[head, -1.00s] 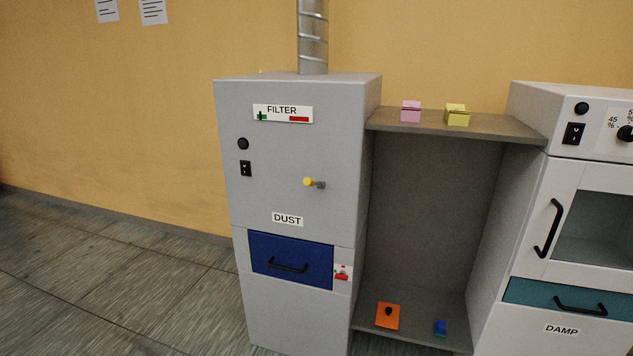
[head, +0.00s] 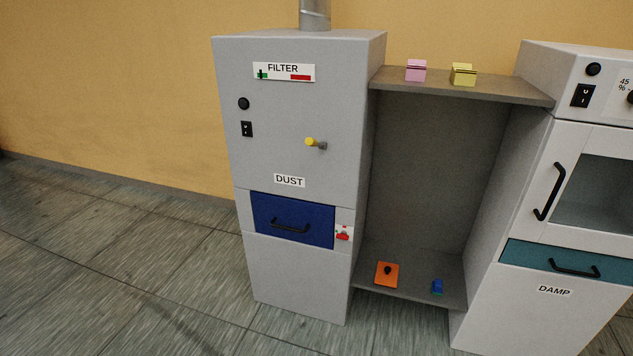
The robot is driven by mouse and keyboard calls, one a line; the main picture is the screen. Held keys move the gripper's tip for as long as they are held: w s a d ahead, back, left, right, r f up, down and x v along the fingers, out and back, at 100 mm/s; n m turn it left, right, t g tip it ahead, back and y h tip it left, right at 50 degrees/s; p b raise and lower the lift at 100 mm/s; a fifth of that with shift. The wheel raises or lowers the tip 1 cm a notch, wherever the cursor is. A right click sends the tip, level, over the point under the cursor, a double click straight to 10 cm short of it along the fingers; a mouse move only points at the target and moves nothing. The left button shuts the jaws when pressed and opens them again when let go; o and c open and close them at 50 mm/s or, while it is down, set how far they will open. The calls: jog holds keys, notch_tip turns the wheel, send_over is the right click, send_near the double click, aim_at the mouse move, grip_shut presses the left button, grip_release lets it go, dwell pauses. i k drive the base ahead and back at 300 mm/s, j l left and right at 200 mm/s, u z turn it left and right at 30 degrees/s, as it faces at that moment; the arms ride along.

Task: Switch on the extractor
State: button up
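The extractor (head: 290,120) is a tall grey cabinet in the middle of the head view, with a metal duct (head: 315,14) rising from its top. Its front has a FILTER gauge (head: 284,72) with the marker at the green end, a round black knob or lamp (head: 244,104), and a black rocker switch (head: 247,129) below it. A yellow-tipped lever (head: 314,143) sticks out to the right. The blue DUST drawer (head: 292,220) looks shut, with a red and white latch (head: 343,232) beside it. My gripper is not in view.
An open grey shelf unit (head: 435,170) adjoins on the right, holding pink (head: 416,70) and yellow (head: 463,74) blocks above, orange (head: 387,273) and blue (head: 437,287) pieces below. A white DAMP cabinet (head: 545,310) with another switch (head: 582,95) stands far right. The floor (head: 120,260) at left is clear.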

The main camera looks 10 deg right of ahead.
aim_at(247, 129)
jog(key=i+j+z, duration=0.15)
jog(key=i+j, duration=0.2)
jog(key=i, duration=0.35)
jog(key=i+j+z, duration=0.1)
jog(key=i+j, duration=0.3)
jog(key=i, duration=0.25)
jog(key=i+j+z, duration=0.15)
jog(key=i+j, duration=0.3)
jog(key=i, duration=0.2)
